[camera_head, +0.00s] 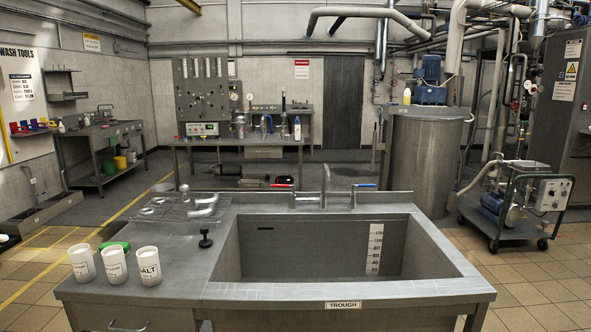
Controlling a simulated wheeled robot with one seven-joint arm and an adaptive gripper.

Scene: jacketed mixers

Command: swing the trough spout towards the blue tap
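The trough (345,305) stands right in front of me, a steel sink with a label on its front edge. Its thin metal spout (326,180) rises from the middle of the back rim, between the two taps. It looks roughly centred and does not clearly lean to either tap; its exact heading is hard to tell. The blue tap (366,186) has a blue lever and is on the right. The red tap (282,186) has a red lever and is on the left. My gripper is not in view.
Three white cups (115,264), one marked salt, stand on the left worktop near a green item (114,246) and a black stopper (205,239). A wire rack (178,208) holds metal fittings. A steel vessel (425,160) stands behind right. The basin looks empty.

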